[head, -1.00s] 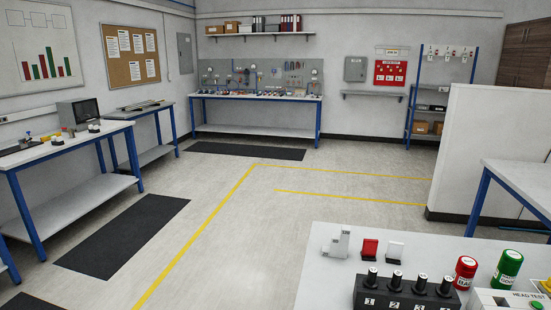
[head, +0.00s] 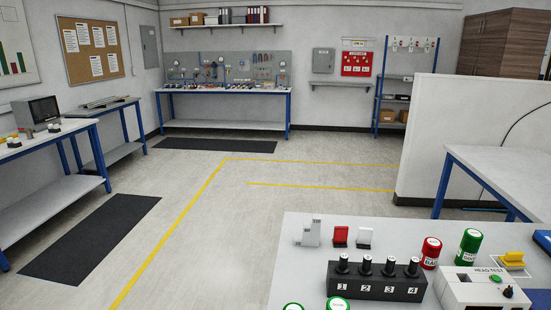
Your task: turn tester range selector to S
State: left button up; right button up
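A light-coloured box marked "HEAD TEST" (head: 462,291) stands at the lower right of the near table, partly cut off by the bottom edge. Its sloping front carries a green button (head: 495,278) and a small black knob (head: 508,291). A dark patch shows on its lower front. Any range letters around the knob are too small to read, so I cannot tell its setting or be sure it is the range selector. Neither of my grippers is in view.
On the near table (head: 290,265) are a black block (head: 375,290) with numbered black plungers, a red canister (head: 431,253), a green canister (head: 469,247), a yellow item (head: 513,259) and small red and white blocks. A white partition (head: 455,150) stands behind.

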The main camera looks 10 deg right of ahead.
aim_at(508, 292)
jog(key=z, duration=1.55)
